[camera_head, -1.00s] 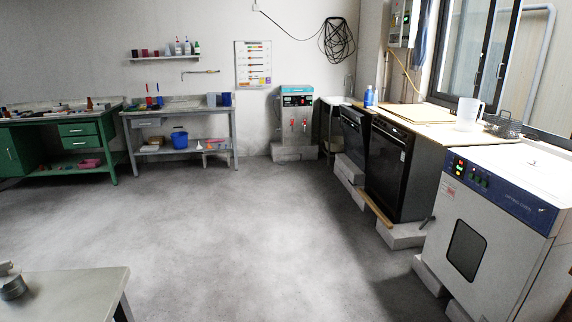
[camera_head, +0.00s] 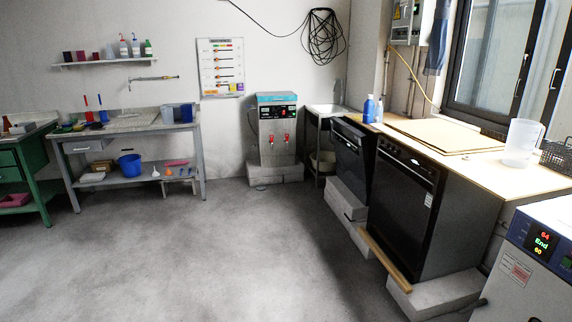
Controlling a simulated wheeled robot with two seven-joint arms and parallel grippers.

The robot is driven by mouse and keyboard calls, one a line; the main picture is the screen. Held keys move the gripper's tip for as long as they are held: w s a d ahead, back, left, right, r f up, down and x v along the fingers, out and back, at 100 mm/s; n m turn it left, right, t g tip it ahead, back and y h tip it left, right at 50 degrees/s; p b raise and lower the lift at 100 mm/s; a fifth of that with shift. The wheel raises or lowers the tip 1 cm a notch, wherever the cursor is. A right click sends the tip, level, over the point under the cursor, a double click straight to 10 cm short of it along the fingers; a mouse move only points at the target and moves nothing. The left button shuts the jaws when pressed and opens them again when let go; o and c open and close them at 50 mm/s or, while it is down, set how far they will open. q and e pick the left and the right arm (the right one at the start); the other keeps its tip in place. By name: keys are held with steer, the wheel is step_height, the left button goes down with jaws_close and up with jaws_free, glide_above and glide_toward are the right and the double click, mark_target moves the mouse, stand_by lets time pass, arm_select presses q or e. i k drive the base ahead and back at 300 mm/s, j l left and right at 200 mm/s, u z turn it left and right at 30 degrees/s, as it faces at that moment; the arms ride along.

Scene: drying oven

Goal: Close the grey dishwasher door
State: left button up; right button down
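Two dark front-loading appliances stand on blocks under the wooden counter on the right. The farther one has a dark grey door (camera_head: 350,161) whose top edge leans out from the counter, so it looks slightly open. The nearer one, a black appliance (camera_head: 400,205) with a handle strip along the top and a small white label, looks shut. I cannot tell from a label which one is the dishwasher; the farther door is the one standing ajar. Neither of my grippers is in view.
The wooden counter (camera_head: 520,175) holds a clear jug (camera_head: 521,143) and blue bottle (camera_head: 369,109). A white oven (camera_head: 535,265) stands at lower right. Pale blocks (camera_head: 435,294) and a wooden strip (camera_head: 384,258) jut out below the appliances. The grey floor (camera_head: 240,255) is clear.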

mark_target(356, 167)
steer(key=i, duration=2.4)
